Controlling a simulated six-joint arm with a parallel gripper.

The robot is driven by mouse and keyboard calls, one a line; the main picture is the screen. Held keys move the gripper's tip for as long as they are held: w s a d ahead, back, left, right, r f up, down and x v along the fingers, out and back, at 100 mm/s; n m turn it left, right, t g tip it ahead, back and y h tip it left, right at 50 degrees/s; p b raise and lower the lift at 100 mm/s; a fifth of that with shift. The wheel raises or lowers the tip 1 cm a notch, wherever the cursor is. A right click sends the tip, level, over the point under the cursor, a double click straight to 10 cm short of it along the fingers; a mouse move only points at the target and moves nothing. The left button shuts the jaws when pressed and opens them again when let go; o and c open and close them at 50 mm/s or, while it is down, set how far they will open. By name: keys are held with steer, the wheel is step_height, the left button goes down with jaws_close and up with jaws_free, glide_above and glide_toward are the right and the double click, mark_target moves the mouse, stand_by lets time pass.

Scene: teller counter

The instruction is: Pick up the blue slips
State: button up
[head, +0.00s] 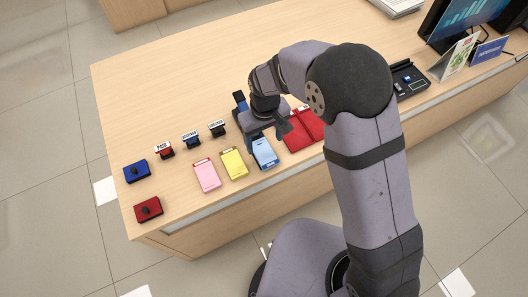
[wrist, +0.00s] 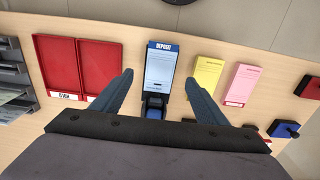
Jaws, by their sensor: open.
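The blue slips (head: 265,153) lie as a pad on the counter, to the right of the yellow slips in the head view. In the wrist view the blue slips (wrist: 159,69) carry a dark band reading DEPOSIT and lie beyond my gripper, between the lines of its two fingers. My gripper (wrist: 158,82) is open and empty. In the head view my gripper (head: 270,134) hangs just behind the blue slips, close to their back edge. I cannot tell its exact height above the counter. A dark blue-topped object (wrist: 153,108) sits at the near end of the slips.
Yellow slips (head: 233,163) and pink slips (head: 207,175) lie beside the blue ones. A red tray (head: 302,132) is on the other side. Stamps (head: 191,141) stand behind. Blue (head: 137,171) and red (head: 148,209) pads lie at the left. The counter's front edge is close.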

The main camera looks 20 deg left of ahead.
mark_target(264, 152)
steer(key=shift+a+f+p, duration=0.15)
steer(key=shift+f+p, duration=1)
steer(key=shift+f, duration=2.05)
steer(key=c, duration=1.3)
steer(key=shift+o, duration=0.2)
